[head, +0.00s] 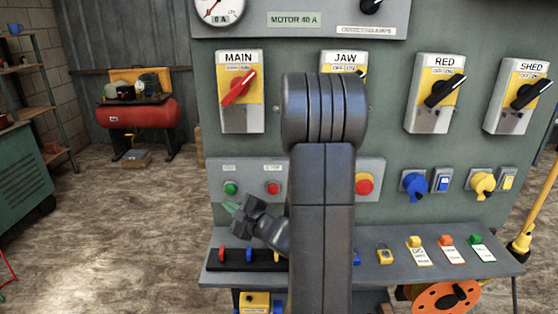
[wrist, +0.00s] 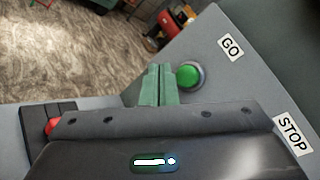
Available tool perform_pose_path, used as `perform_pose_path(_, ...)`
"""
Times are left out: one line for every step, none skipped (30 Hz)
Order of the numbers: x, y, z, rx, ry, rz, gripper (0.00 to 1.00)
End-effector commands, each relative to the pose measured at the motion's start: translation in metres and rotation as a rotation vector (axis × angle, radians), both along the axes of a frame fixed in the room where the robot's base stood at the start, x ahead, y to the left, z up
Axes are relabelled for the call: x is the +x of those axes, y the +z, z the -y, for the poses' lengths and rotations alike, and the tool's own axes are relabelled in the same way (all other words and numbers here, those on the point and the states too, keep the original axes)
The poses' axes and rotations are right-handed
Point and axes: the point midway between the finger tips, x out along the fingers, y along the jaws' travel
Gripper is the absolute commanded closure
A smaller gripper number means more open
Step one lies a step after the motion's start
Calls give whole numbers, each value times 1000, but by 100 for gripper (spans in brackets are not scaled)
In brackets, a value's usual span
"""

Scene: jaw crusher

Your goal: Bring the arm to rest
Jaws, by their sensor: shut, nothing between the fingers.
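My arm (head: 323,200) rises in the middle of the head view, in front of the grey control panel, and bends down to the left. My gripper (head: 231,206) is at its end, just below the green button (head: 231,188). Its green fingers are together and empty; they also show in the wrist view (wrist: 158,86). There the green GO button (wrist: 189,76) is just right of the fingertips. I cannot tell whether they touch it.
The panel holds the MAIN switch (head: 239,90), the RED switch (head: 435,92), the SHED switch (head: 517,95) and a red button (head: 273,188). My arm partly hides the JAW switch (head: 343,62). A grey shelf (head: 471,260) with tags juts out below. Open floor lies left.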

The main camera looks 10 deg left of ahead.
Motion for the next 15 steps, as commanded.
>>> perform_pose_path(5,2,-1,0,-1,-1,100)
perform_pose_path(8,3,-2,0,-1,-1,100)
perform_pose_path(11,3,-3,0,-1,-1,100)
perform_pose_path(15,3,-3,-1,0,-2,100)
perform_pose_path(18,3,-4,0,-1,-1,100)
perform_pose_path(22,3,-5,-1,-1,0,100)
perform_pose_path(24,3,-6,-1,0,-2,100)
perform_pose_path(27,3,-6,-1,0,-2,100)
perform_pose_path(30,3,-7,0,0,0,100)
perform_pose_path(32,3,-8,0,0,0,100)
perform_pose_path(34,2,-8,-1,-1,0,100)
perform_pose_path(36,2,-9,-1,0,-2,100)
perform_pose_path(38,2,-9,0,0,0,100)
perform_pose_path(39,2,-9,0,0,0,100)
perform_pose_path(40,1,-10,0,0,0,100)
